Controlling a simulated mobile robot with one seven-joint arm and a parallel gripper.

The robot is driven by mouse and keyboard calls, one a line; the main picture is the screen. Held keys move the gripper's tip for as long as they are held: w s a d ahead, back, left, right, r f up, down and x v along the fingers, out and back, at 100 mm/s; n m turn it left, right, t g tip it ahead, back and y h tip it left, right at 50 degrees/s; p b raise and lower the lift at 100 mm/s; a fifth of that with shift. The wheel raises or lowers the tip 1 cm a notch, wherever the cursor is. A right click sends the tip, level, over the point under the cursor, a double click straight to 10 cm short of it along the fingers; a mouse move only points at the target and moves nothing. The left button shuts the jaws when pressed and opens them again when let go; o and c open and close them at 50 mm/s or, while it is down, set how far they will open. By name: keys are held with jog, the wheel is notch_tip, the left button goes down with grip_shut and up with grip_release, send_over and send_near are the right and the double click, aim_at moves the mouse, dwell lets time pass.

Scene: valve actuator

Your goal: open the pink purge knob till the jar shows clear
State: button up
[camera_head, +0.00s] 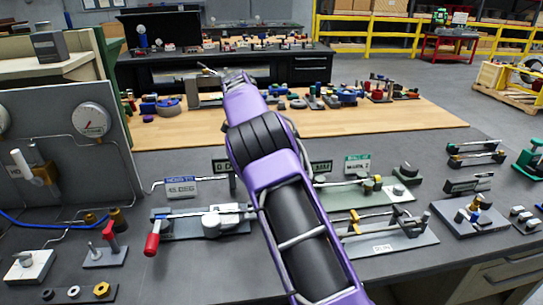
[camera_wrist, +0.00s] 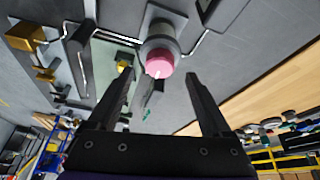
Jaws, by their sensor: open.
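The pink purge knob (camera_wrist: 159,64) shows in the wrist view, on the end of a grey round body (camera_wrist: 160,40) with thin metal pipes on both sides. A short white mark is on the knob's face. My gripper (camera_wrist: 162,77) is open. Its two dark fingers point toward the knob, one on either side in the picture, with visible gaps. I cannot tell how far the fingertips are from it in depth. Nothing is held. In the head view my purple arm crosses the middle of the bench, and I cannot make out the pink knob there. I cannot identify the jar in either view.
The dark bench (camera_head: 460,225) carries several metal fixtures, including one with a red handle (camera_head: 152,244). A gauge panel (camera_head: 60,150) stands at the left. A wooden worktop (camera_head: 400,118) with small parts lies behind. Bare bench shows beside the knob in the wrist view.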

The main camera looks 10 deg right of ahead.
jog(key=w+v, duration=0.1)
jog(key=v, duration=0.7)
jog(key=shift+s+r, duration=0.2)
jog(key=shift+s, duration=0.3)
jog(key=shift+a, duration=0.1)
